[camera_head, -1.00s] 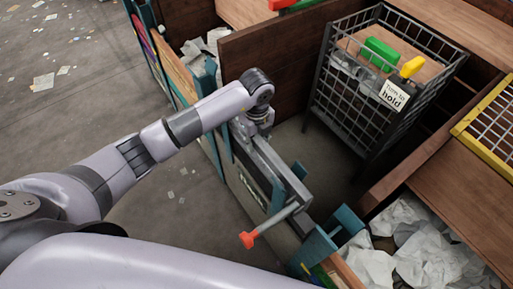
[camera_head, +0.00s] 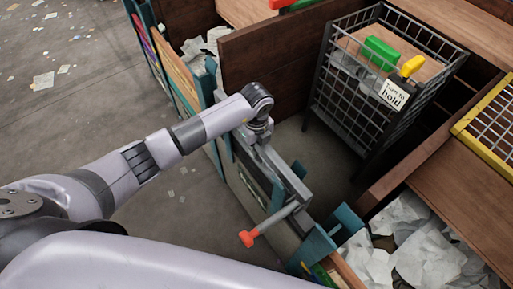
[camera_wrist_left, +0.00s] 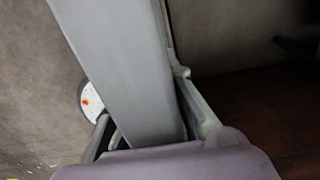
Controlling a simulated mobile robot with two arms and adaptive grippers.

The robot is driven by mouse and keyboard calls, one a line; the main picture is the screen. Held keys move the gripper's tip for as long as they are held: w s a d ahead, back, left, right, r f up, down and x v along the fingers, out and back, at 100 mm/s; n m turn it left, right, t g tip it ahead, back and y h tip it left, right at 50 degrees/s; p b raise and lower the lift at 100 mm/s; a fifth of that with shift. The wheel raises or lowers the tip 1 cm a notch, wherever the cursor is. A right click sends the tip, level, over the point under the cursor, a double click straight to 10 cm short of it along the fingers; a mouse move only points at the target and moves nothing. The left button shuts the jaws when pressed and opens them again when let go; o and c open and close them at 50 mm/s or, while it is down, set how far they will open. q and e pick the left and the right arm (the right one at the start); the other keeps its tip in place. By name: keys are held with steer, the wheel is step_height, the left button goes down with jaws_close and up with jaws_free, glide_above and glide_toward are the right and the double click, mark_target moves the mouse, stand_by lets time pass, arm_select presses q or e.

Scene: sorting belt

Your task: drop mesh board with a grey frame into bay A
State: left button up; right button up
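My left gripper (camera_head: 258,132) is at the far end of a grey bar (camera_head: 280,172) above the middle bay's front. In the left wrist view the gripper's fingers (camera_wrist_left: 150,125) lie on either side of a broad grey bar (camera_wrist_left: 118,65); I cannot tell whether they press on it. The bar looks plain, and no mesh shows on it. I cannot tell whether it is the board's grey frame. No full grey-framed mesh board is visible, and no bay letter is readable. My right gripper is out of view.
A wire cage (camera_head: 350,105) with a "Turn to hold" sign (camera_head: 394,95) stands behind the middle bay's bare floor. A red-ended lever (camera_head: 249,239) juts out at the front. A yellow-framed mesh (camera_head: 492,122) lies at the right. The right bay holds crumpled paper (camera_head: 425,245).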

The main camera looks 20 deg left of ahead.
arm_select(q)
jaws_close()
steer(key=shift+w+r, duration=0.1)
steer(key=shift+r, duration=0.05)
stand_by(1.2)
step_height(320, 180, up, 21)
steer(key=p, duration=1.7)
